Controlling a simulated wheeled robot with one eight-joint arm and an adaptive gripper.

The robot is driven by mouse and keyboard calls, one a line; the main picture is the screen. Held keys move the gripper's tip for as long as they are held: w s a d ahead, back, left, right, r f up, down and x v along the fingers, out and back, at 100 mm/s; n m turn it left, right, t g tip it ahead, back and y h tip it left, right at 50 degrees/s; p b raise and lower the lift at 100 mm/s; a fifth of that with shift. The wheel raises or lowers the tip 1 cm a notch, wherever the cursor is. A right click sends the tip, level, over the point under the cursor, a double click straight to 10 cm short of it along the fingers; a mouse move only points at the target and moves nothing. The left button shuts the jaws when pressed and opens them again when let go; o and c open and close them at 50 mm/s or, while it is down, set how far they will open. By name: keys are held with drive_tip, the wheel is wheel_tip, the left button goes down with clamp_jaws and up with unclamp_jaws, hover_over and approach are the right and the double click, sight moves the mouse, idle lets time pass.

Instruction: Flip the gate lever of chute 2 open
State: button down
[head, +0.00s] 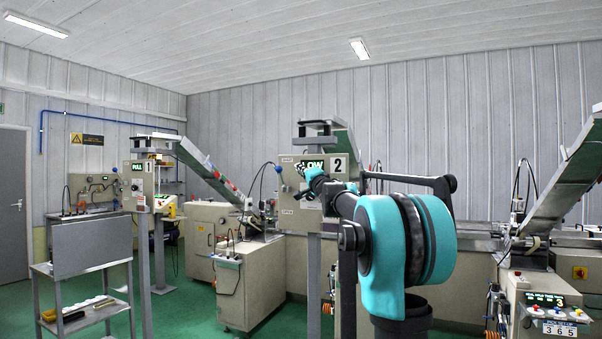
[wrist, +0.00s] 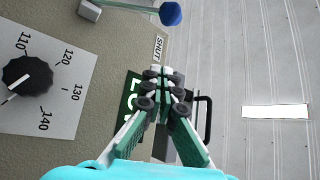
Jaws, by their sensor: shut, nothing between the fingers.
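The chute 2 control box (head: 292,180) carries a "2" plate (head: 338,165) and a lit "LOW" display (head: 315,164). Its gate lever has a blue knob (head: 279,169) at the box's left side, beside the SHUT label (head: 286,160). In the wrist view the lever's blue knob (wrist: 171,14) is at the top edge, its rod running left to a metal pivot (wrist: 90,9); the SHUT label (wrist: 158,47) is close to the knob. My gripper (wrist: 162,78) is shut and empty, in front of the display, apart from the knob. In the head view my arm hides part of the box.
A black dial (wrist: 28,75) is on the box's face. A dark handle (wrist: 205,115) stands out near the display. Chute 1's box (head: 139,185) is at left, behind a grey cart (head: 92,250). Another control box (head: 545,300) stands at right. Green floor is open at centre left.

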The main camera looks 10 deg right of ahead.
sight(288, 167)
drive_tip(key=x, duration=0.6)
drive_tip(key=shift+a, duration=0.1)
drive_tip(key=shift+s+a+f, duration=0.25)
drive_tip(key=shift+a, duration=0.2)
drive_tip(key=shift+s+a+f, duration=0.2)
drive_tip(key=shift+s+a, duration=0.1)
drive_tip(key=shift+a, duration=0.15)
drive_tip(key=shift+s+a+f, duration=0.3)
drive_tip(key=shift+a+f, duration=0.15)
drive_tip(key=shift+a, duration=0.2)
